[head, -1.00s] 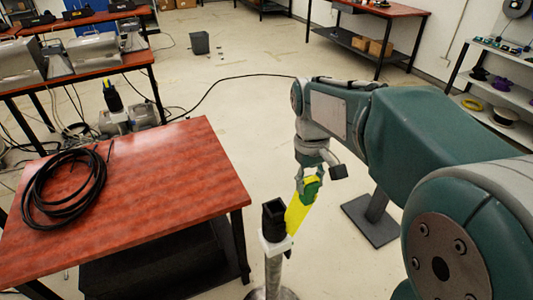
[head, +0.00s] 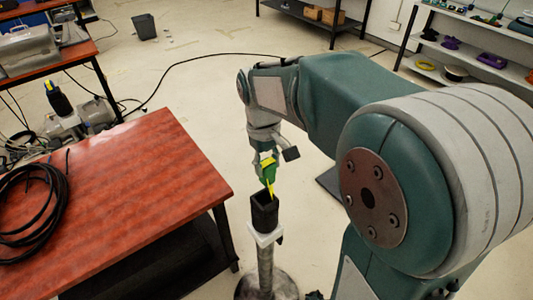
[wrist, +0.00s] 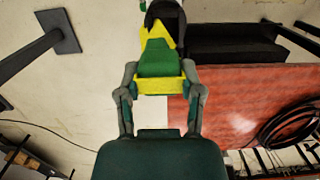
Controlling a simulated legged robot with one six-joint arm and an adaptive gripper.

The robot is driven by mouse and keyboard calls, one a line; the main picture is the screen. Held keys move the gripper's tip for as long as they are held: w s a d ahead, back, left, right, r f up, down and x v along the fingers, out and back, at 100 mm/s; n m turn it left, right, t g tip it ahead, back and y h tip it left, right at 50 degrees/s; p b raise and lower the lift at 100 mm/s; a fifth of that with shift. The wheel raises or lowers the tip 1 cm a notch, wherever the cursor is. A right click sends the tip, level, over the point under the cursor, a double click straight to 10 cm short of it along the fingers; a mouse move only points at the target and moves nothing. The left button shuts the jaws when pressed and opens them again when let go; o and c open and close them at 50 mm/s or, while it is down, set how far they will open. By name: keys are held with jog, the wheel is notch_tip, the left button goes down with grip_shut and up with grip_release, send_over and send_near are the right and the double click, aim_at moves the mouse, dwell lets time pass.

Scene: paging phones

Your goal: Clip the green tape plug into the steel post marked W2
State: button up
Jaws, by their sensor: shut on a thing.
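The green plug with yellow tape (head: 267,176) is in my gripper (head: 265,158), above the black socket (head: 264,212) of a steel post (head: 265,268). The yellow part hangs down, narrow in this view, with its low end at the socket's mouth; I cannot tell whether it is inside. In the wrist view my gripper (wrist: 160,84) has both fingers closed on the sides of the plug (wrist: 158,62), whose yellow tip points at the black socket (wrist: 165,12). No W2 mark is readable on the post.
A red-topped table (head: 120,195) with a coiled black cable (head: 35,205) stands left of the post. Another device with a black and yellow top (head: 58,98) stands behind it. A shelf (head: 470,65) is at the far right. Open floor lies beyond the post.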

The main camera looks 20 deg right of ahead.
aim_at(264, 183)
jog(key=shift+a+f, duration=0.85)
jog(key=shift+f, duration=0.05)
jog(key=f, duration=0.2)
jog(key=d+f, duration=0.1)
jog(key=f, duration=0.1)
jog(key=shift+s+d, duration=0.1)
jog(key=shift+a+f, duration=0.2)
jog(key=shift+f, duration=0.3)
jog(key=shift+a+f, duration=0.15)
jog(key=shift+f, duration=0.3)
jog(key=shift+d, duration=0.25)
jog(key=shift+a, duration=0.15)
jog(key=shift+f, duration=0.15)
jog(key=shift+r, duration=0.8)
jog(key=shift+f, duration=0.8)
dwell(0.7)
